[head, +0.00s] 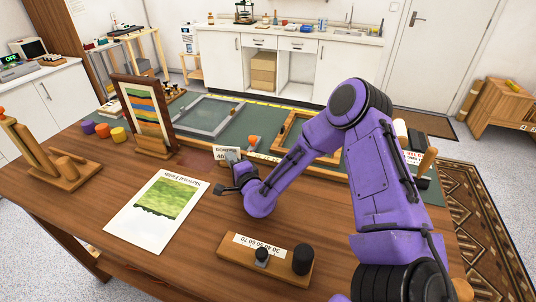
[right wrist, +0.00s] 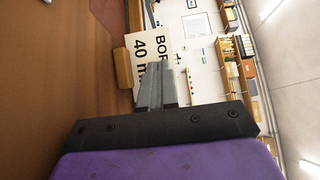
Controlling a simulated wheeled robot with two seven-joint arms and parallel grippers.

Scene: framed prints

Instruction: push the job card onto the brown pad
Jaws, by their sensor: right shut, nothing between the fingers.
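The job card (head: 227,153) is a small white upright card with black print, "40" readable, near the front edge of the green mat. In the right wrist view the card (right wrist: 140,48) reads "BOR" and "40 m" and stands in a wooden foot (right wrist: 122,68). My right gripper (head: 226,180) is just in front of the card, low over the table. Its fingers (right wrist: 155,85) are shut and empty, pointing at the card and overlapping it in view; I cannot tell whether they touch. My left gripper is out of view.
A landscape print (head: 160,210) lies on the wooden table left of my gripper. A wooden block with a number strip (head: 264,259) lies in front. A framed striped print (head: 146,110) stands behind left.

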